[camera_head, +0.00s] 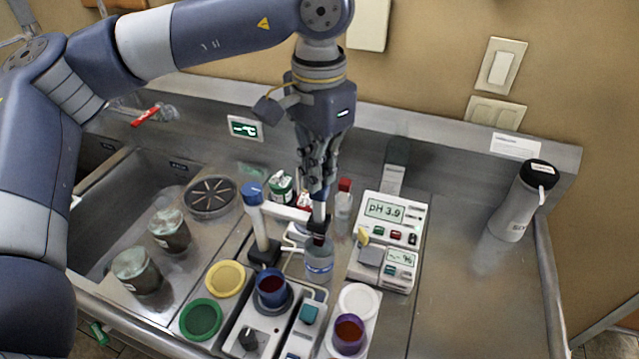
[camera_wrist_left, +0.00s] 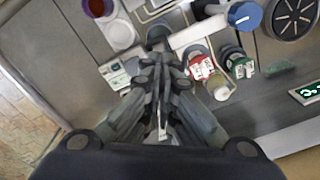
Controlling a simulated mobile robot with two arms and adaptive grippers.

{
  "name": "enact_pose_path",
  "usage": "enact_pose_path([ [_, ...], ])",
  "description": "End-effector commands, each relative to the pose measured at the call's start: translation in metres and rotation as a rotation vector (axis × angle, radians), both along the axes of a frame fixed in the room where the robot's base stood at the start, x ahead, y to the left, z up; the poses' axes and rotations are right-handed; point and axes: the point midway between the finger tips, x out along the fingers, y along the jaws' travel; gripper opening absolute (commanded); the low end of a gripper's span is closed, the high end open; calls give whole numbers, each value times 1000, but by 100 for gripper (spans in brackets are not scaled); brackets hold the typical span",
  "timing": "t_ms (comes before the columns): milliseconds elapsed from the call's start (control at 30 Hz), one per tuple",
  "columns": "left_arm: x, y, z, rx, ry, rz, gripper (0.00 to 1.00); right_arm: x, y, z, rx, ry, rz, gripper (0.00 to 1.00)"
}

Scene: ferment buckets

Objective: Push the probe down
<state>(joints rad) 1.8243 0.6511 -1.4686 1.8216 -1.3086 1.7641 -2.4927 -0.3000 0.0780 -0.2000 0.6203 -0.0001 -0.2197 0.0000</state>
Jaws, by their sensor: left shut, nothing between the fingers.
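The probe (camera_head: 319,211) is upright, with a pale upper part and a dark collar, in the white arm (camera_head: 287,211) of a stand (camera_head: 256,222) with a blue knob. Its lower end is at the mouth of a clear jar (camera_head: 318,262) with a blue label; how deep it reaches is unclear. My left gripper (camera_head: 319,190) points down with shut, empty fingers right above the probe top. Contact cannot be told. In the left wrist view the shut fingers (camera_wrist_left: 160,68) hide most of the probe, and the stand's blue knob (camera_wrist_left: 243,17) is beside them. My right gripper is not in view.
A pH meter (camera_head: 385,209) reading 3.9 stands right of the jar. Small bottles (camera_head: 343,207) stand close behind the probe. Cups (camera_head: 271,288) and lids (camera_head: 225,278) are in front. A sink (camera_head: 120,220) is at left. The counter at right is clear up to a flask (camera_head: 523,203).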

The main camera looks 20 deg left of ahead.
Motion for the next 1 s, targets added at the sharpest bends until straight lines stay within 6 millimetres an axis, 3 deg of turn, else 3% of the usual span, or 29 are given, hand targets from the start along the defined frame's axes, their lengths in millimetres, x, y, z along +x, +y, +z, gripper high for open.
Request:
enact_pose_path([
  [1000,0,0,-33,0,2,0,0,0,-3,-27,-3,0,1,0],
])
